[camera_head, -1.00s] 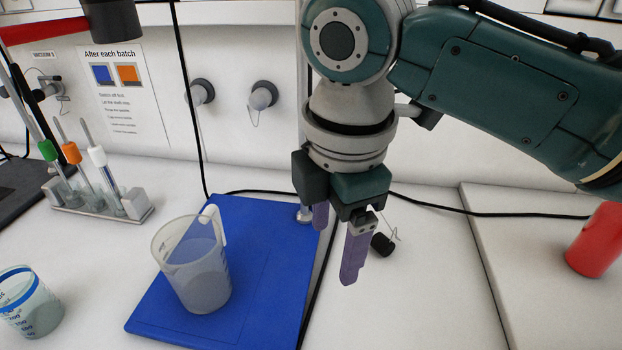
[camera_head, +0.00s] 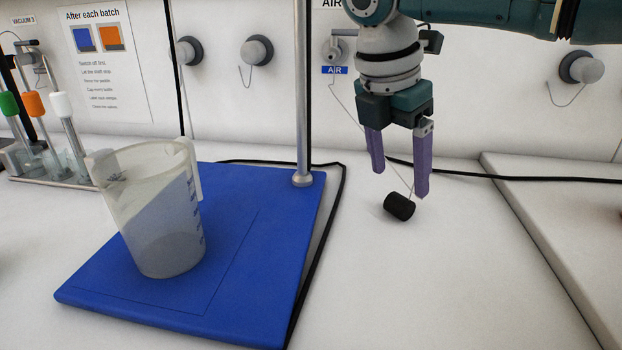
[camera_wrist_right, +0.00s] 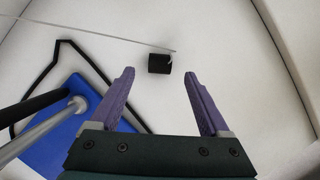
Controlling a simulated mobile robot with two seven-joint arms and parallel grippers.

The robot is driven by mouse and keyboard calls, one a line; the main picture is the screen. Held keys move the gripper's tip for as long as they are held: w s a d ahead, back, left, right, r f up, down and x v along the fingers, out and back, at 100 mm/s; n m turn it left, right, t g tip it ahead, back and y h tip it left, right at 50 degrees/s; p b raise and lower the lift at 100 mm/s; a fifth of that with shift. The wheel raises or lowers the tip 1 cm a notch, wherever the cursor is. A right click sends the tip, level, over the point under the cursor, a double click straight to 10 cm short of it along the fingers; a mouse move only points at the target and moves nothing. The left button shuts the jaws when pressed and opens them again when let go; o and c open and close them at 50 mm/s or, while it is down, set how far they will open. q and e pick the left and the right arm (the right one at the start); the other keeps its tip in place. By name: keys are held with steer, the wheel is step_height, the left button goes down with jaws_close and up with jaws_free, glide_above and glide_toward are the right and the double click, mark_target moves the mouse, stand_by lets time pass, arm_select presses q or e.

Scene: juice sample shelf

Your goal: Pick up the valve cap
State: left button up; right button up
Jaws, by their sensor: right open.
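The valve cap (camera_head: 399,206) is a small black cylinder lying on its side on the white bench, with a thin wire running from it up toward the AIR valve (camera_head: 337,49) on the wall. In the right wrist view the cap (camera_wrist_right: 159,64) lies beyond the fingertips, roughly midway between them. My right gripper (camera_head: 401,185) is open and empty, its purple fingers pointing down above and just behind the cap. The open fingers also show in the right wrist view (camera_wrist_right: 159,73). My left gripper is not in view.
A blue stand base (camera_head: 255,215) with a metal rod (camera_head: 303,90) holds a clear measuring jug (camera_head: 160,215) left of the cap. A black cable (camera_head: 330,230) runs beside the base. A raised white slab (camera_head: 560,220) lies to the right. The bench in front of the cap is clear.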

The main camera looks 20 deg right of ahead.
mark_target(401, 197)
steer(key=b+x, duration=0.1)
steer(key=x, duration=0.3)
steer(key=shift+d+f, duration=0.1)
steer(key=shift+f, duration=0.25)
steer(key=shift+c, duration=0.2)
jaws_close()
